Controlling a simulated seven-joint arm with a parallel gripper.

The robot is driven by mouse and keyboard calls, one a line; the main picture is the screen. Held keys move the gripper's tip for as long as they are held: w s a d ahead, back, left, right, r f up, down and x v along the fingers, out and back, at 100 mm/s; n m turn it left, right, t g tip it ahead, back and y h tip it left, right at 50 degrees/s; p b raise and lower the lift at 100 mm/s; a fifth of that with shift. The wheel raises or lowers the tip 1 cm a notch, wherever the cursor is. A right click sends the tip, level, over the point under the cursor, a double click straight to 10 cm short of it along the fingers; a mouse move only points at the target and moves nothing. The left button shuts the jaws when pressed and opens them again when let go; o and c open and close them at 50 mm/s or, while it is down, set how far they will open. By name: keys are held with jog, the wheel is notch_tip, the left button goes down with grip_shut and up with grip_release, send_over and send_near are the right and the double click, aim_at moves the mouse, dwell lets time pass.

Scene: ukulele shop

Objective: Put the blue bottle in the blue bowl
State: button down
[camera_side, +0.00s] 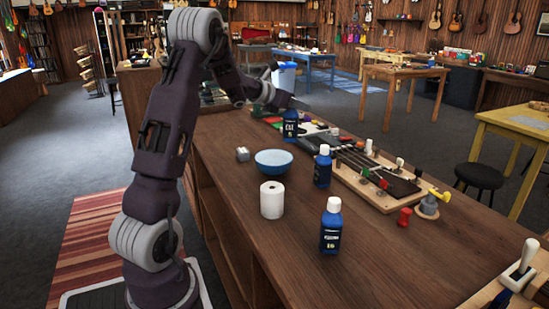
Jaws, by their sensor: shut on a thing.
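The blue bowl (273,168) sits empty-looking on the wooden counter, left of the middle. My gripper (289,107) is beyond the bowl, pointing down, shut on the top of a dark blue bottle (290,128). The bottle is upright, and its cap is hidden by the gripper. I cannot tell whether its base touches the counter. A second blue bottle (322,168) with a white cap stands right of the bowl. A third blue bottle (331,228) with a white cap stands nearer the camera.
A white paper roll (272,201) stands just in front of the bowl. A small grey metal object (243,154) lies left of the bowl. A board with a guitar neck (372,168) and several pegs lies to the right. The counter's near part (380,275) is mostly clear.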

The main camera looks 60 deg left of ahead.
jog(key=s+a+f+n+y, duration=0.2)
jog(key=s+a+f, duration=0.1)
jog(key=s+a, duration=0.15)
notch_tip(320, 180, down, 9)
jog(key=shift+w+a+r+g, duration=0.15)
jog(key=shift+w+r+g, duration=0.05)
jog(key=shift+w+g, duration=0.15)
jog(key=shift+f, duration=0.2)
jog(key=c, duration=1.2)
grip_release()
jog(key=shift+r, duration=0.1)
